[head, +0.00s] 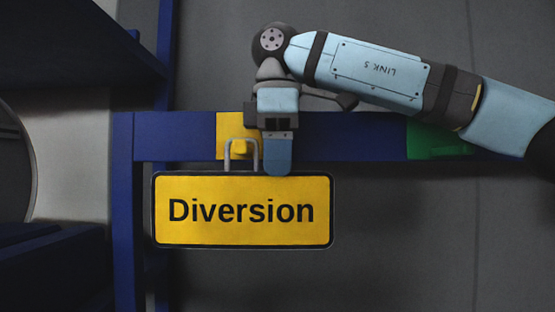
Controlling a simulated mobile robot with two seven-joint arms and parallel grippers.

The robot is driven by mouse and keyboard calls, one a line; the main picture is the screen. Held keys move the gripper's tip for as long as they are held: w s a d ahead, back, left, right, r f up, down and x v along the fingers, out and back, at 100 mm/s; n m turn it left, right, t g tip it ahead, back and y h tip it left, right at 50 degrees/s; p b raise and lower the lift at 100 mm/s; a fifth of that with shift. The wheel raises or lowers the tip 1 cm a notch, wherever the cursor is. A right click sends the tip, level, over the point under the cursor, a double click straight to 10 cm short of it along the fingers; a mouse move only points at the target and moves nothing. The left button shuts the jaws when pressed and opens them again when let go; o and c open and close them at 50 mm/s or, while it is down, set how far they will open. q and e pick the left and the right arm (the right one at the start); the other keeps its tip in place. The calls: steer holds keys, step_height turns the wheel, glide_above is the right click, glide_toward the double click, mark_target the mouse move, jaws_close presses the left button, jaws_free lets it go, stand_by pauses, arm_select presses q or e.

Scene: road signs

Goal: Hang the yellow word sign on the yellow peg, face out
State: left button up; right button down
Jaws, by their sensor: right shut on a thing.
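The yellow word sign (241,235) has a black border and the black word "Diversion", facing me, upright and level. A grey wire hanger loop (228,150) rises from its top edge, in front of a yellow patch (228,122) on the blue crossbar. A small yellow peg (242,147) shows within or behind the loop; I cannot tell whether the loop rests on it. My right gripper (278,168) is shut on the sign's top edge, just right of the loop. My left gripper is not in view.
The blue crossbar (350,135) runs across the rack from a blue upright post (123,220). A green patch with a green peg (436,150) is farther right, below my right arm. Dark shelving stands at the left. The space below right of the sign is clear.

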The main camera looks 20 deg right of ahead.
steer(key=shift+f, duration=0.2)
steer(key=c, duration=1)
jaws_free()
step_height(320, 180, up, 5)
step_height(320, 180, up, 9)
steer(key=shift+p, duration=1.25)
steer(key=shift+f, duration=0.1)
